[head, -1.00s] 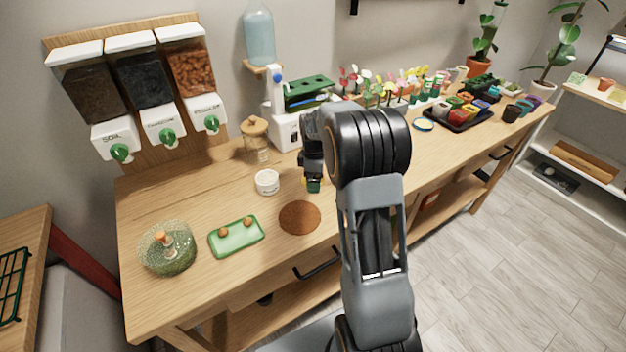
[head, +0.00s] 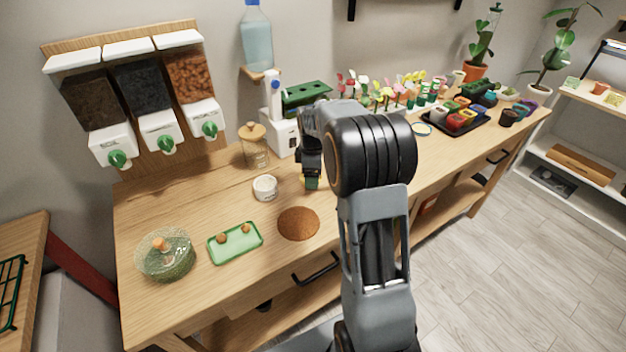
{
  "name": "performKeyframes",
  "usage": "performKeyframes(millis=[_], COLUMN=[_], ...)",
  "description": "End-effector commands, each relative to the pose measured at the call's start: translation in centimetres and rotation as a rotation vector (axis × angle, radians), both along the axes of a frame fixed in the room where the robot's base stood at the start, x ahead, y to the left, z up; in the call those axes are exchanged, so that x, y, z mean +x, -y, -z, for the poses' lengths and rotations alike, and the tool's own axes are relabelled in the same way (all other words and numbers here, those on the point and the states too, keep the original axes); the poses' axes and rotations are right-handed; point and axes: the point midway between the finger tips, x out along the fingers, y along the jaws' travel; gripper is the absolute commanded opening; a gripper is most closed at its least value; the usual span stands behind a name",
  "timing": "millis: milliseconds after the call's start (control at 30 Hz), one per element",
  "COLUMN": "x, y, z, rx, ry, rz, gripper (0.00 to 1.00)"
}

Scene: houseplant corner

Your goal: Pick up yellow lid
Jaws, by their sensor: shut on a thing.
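My gripper (head: 312,183) hangs above the wooden table, just right of a small white jar (head: 265,188). It points down and is shut on a small yellow thing (head: 303,179), which I take to be the yellow lid. Only a sliver of the lid shows at the fingertips; the fingers and my arm hide the rest. The gap between the lid and the table is hard to judge.
A round brown mat (head: 298,230) lies in front of the gripper. A green tray (head: 216,258) with small brown balls and a glass bowl (head: 165,262) are at left. A corked glass jar (head: 256,155) stands behind. Potted flowers and a black tray (head: 447,127) fill the right.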

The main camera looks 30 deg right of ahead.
Motion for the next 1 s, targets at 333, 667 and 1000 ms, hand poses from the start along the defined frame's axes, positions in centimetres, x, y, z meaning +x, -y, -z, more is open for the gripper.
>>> performKeyframes(millis=[333, 667, 1000], x=[-5.8, -10.5, -11.9], y=[-3.4, -6.1, -6.9], z=[-6.2, -8.6, -9.3], rx=[0.0, 0.0, 0.001], ry=[0.001, -0.001, -0.003], rz=[-0.002, -0.002, -0.001], gripper=[0.5, 0.5, 0.5])
